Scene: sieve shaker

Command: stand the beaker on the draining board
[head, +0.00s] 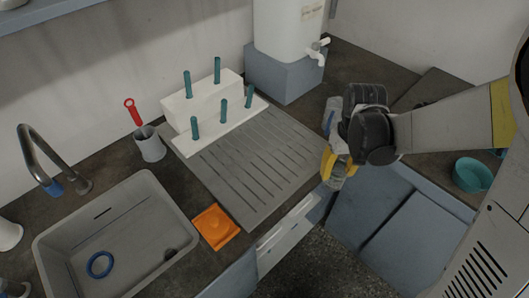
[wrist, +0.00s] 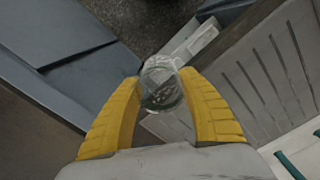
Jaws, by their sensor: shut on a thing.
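The beaker (wrist: 162,85) is clear glass and sits between the two yellow fingers of my gripper (wrist: 163,100) in the wrist view. In the head view my gripper (head: 338,168) is at the right, just past the counter's front edge, and the beaker is hard to make out there. The gripper is shut on the beaker, off any surface. The grey grooved draining board (head: 235,181) lies left of my gripper; it also shows at the right of the wrist view (wrist: 262,80).
A white peg rack (head: 222,100) with several teal pegs stands along the board's back. A grey cup (head: 150,148) with a red tool, an orange square (head: 216,226) and a sink (head: 60,249) lie left. A white tank (head: 287,30) stands behind. The board's grooved middle is clear.

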